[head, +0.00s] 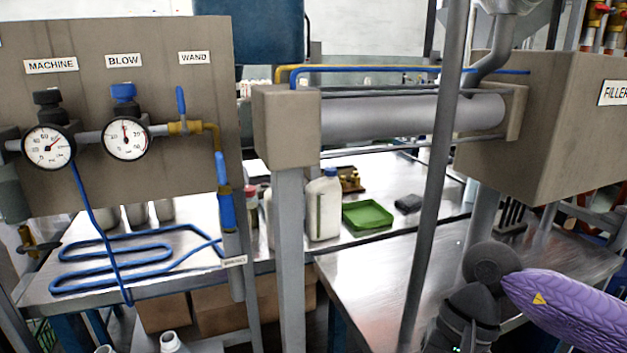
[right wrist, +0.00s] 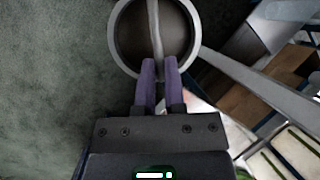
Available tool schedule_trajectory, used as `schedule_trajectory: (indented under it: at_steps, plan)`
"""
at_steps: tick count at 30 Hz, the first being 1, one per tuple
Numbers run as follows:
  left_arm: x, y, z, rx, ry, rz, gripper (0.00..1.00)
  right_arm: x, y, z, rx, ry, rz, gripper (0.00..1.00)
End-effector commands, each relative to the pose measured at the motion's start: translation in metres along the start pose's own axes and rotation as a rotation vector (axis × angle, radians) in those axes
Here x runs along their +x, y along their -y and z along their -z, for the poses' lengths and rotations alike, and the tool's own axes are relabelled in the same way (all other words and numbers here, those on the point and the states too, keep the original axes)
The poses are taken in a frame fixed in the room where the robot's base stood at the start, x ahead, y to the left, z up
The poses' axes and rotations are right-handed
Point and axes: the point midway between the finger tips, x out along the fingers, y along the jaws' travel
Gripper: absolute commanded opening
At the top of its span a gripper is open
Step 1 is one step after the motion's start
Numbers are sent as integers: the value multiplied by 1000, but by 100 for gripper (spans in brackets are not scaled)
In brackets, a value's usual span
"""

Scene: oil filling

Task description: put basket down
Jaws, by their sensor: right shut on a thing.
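The basket (right wrist: 116,40) shows in the right wrist view as a round grey rim with a dark inside and a light handle bar across it. My right gripper (right wrist: 159,64) has its two purple fingers close together on the near end of that handle. The basket hangs at the fingertips, seen from above over a grey-green floor. Its depth and underside are hidden. In the head view my right arm comes in at the lower right, but its gripper and the basket are out of sight. My left gripper is in neither view.
A metal table (head: 390,268) stands ahead with a green tray (head: 367,215) and a white bottle (head: 323,208) beyond. Cardboard boxes (head: 228,305) sit underneath. In the wrist view a grey bar (right wrist: 255,80) runs right of the basket; floor (right wrist: 50,80) at left is clear.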

Motion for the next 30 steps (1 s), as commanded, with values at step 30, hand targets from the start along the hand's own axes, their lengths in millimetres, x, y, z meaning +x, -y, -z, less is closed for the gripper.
schedule_trajectory:
  at_steps: [30]
  plan:
    - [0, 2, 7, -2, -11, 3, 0, 1, 11, -26, -371, 74, -151, 0]
